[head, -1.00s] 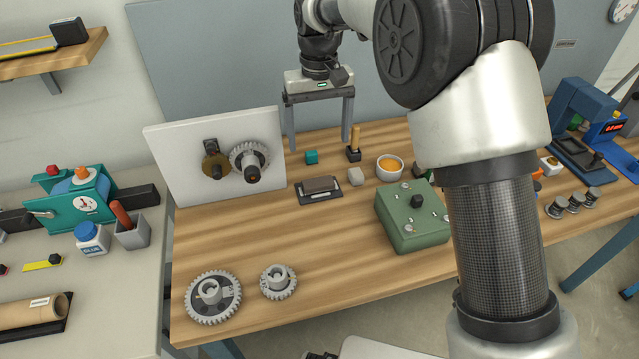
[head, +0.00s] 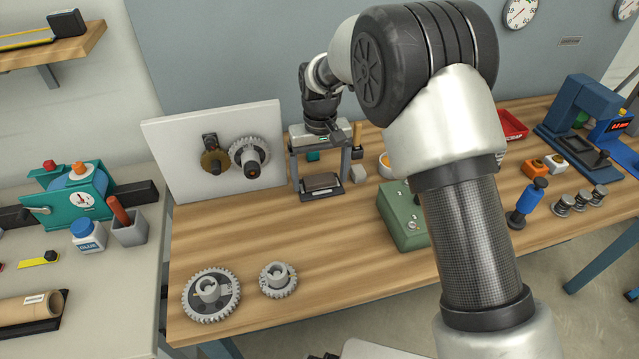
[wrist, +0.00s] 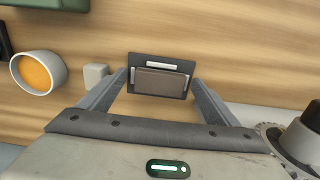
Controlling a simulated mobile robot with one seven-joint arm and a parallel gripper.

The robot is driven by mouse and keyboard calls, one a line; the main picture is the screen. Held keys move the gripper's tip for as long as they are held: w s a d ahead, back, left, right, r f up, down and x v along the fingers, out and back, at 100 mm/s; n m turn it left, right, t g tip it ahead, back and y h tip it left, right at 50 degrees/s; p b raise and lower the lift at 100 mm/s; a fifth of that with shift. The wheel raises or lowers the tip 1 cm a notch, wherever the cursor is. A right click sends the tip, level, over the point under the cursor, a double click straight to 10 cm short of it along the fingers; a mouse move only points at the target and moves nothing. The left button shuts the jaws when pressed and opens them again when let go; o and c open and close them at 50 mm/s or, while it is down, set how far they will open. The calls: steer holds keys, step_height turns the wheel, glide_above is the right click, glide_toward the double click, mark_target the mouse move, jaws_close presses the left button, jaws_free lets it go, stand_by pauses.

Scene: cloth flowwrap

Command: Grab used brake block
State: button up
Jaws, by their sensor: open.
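A brown rectangular block (head: 322,182), which looks like the brake block, lies on a small dark tray (head: 318,195) on the wooden bench. In the wrist view the block (wrist: 160,83) sits between and beyond my fingers, on the tray (wrist: 137,61) with a pale label strip. My gripper (head: 321,180) is open and points down, one finger to each side of the block. The wrist view shows the open gripper (wrist: 159,82) with clear gaps on both sides of the block. I cannot tell how high the fingertips are above the tray.
A white panel with gears (head: 215,155) stands close to the left. A pale small block (head: 358,174), an orange-filled bowl (head: 384,165) and a green box (head: 405,220) are to the right. Two loose gears (head: 211,294) lie at the front left. Bare bench lies in front of the tray.

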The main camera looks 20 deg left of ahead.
steer(key=c, duration=1.3)
